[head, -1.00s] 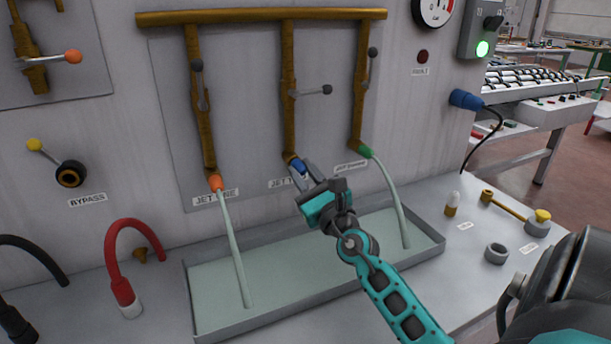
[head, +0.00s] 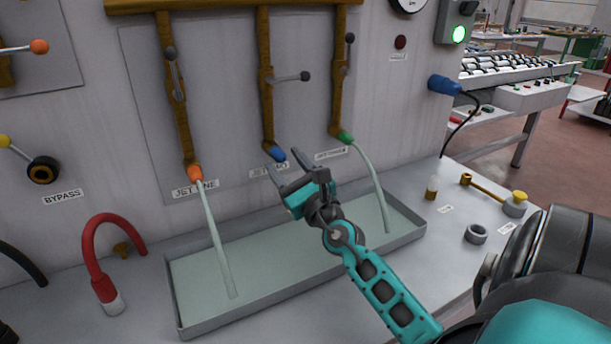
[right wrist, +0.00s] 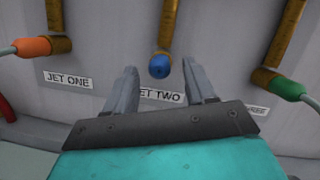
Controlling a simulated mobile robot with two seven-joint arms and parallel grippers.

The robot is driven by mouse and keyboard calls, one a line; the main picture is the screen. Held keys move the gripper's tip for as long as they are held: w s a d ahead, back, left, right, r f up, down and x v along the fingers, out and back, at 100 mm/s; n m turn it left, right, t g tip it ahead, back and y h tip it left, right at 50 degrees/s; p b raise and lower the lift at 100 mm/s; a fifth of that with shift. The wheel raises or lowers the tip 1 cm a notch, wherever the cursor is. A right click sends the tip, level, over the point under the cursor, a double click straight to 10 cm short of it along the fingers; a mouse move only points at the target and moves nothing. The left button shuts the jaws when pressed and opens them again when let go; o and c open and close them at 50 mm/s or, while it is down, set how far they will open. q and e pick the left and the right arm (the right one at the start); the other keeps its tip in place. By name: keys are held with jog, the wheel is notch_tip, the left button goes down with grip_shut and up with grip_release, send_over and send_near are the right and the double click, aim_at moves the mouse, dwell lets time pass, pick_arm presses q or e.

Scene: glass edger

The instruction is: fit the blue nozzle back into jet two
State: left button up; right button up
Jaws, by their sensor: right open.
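The blue nozzle (head: 277,153) sits at the lower end of the middle brass pipe (head: 266,100), above the JET TWO label (head: 268,171). No water stream comes from it. It also shows in the right wrist view (right wrist: 159,67), just beyond and between the fingertips. My right gripper (head: 288,168) is open and empty, just below and in front of the nozzle, apart from it. The right wrist view shows its two fingers (right wrist: 161,82) spread on either side of the label. My left gripper is not in view.
Water streams from the orange nozzle (head: 194,173) and the green nozzle (head: 345,137) into the grey tray (head: 300,287). A lever with a dark knob (head: 305,76) sticks out sideways from the middle pipe. A red hose (head: 95,245) stands at left. Small parts lie on the bench at right.

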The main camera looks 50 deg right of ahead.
jog(key=b+v, duration=0.3)
jog(key=v, duration=0.8)
jog(key=shift+s+b, duration=0.2)
jog(key=shift+b, duration=0.15)
